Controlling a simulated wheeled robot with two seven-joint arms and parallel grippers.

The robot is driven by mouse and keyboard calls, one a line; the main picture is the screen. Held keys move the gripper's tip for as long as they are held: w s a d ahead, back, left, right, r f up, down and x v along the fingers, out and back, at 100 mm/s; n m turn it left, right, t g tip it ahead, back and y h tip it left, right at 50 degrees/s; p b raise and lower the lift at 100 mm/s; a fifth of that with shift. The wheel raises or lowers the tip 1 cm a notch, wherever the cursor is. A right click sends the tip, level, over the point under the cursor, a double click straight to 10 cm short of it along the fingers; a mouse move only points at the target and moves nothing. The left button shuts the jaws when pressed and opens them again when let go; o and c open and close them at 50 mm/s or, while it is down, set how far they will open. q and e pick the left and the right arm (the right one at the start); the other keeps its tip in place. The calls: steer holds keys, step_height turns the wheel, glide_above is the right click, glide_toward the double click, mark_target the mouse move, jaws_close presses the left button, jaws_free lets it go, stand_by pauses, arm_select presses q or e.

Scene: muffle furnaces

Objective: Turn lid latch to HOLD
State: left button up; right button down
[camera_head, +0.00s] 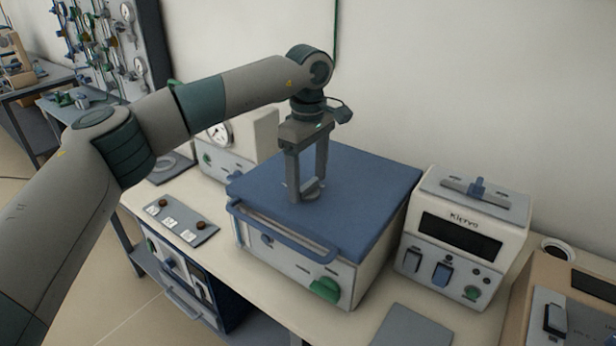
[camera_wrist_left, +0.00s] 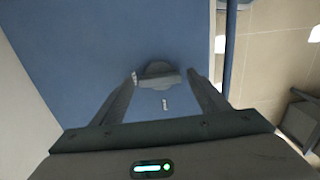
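The lid latch (camera_wrist_left: 158,76) is a small grey bar on a round base, set on the blue lid (camera_head: 365,185) of a box-shaped furnace. A short pale mark lies just below it in the left wrist view. My left gripper (camera_head: 307,188) points down at the lid with its fingers wide apart. In the left wrist view the fingertips (camera_wrist_left: 162,76) stand on either side of the latch bar, close to its ends; I cannot tell whether they touch it. In the head view one finger partly hides the latch (camera_head: 312,186). My right gripper is not in view.
The furnace has a blue front handle (camera_head: 280,235) and a green knob (camera_head: 325,289). A white device marked Klervo (camera_head: 462,235) stands to its right. A small button panel (camera_head: 175,222) lies to the left, a gauge unit (camera_head: 220,150) behind. A grey plate (camera_head: 412,328) lies in front.

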arm_select(q)
steer(key=c, duration=0.8)
